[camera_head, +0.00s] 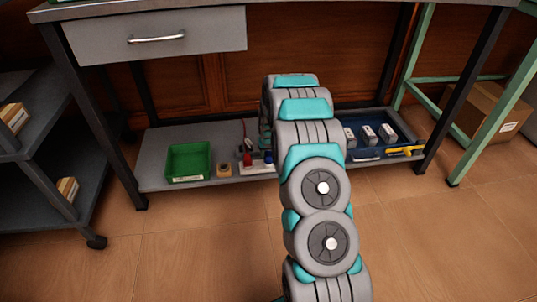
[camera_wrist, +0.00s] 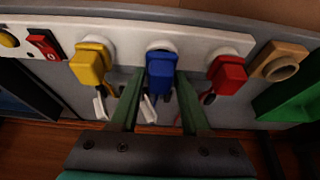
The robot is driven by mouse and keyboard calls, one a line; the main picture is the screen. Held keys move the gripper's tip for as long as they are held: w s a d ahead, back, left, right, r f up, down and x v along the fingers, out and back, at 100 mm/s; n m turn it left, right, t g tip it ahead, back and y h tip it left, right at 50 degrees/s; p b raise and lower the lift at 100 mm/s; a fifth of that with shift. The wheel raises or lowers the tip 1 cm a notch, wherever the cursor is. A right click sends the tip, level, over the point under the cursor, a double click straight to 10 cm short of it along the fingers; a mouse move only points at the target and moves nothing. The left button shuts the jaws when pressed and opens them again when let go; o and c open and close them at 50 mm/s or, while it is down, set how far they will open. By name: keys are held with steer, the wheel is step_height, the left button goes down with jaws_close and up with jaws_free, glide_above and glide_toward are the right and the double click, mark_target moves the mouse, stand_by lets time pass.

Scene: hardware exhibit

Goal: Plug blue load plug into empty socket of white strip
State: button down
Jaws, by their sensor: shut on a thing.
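The blue load plug (camera_wrist: 159,74) sits between the two fingers of my gripper (camera_wrist: 160,88) in the wrist view, and the gripper is shut on it. The plug is at a round white socket of the white strip (camera_wrist: 125,40), in line with it; its pins are hidden, so I cannot tell how deep it sits. A yellow plug (camera_wrist: 90,64) is to its left and a red plug (camera_wrist: 227,73) to its right on the strip. In the head view, the strip (camera_head: 256,169) lies on the lower shelf, and my arm hides the gripper mostly.
A tan block with a round opening (camera_wrist: 280,62) and a green bin (camera_wrist: 298,95) are right of the strip in the wrist view. A red switch (camera_wrist: 45,45) is at its left. A blue tray (camera_head: 366,154) with grey-white boxes is on the shelf. The workbench drawer (camera_head: 155,38) hangs above.

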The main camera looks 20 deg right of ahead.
steer(key=shift+f, duration=0.2)
steer(key=shift+c, duration=1.5)
jaws_free()
steer(key=shift+o, duration=0.3)
steer(key=shift+o, duration=1.2)
steer(key=shift+r, duration=0.15)
steer(key=shift+r+p, duration=0.75)
steer(key=shift+r, duration=2.6)
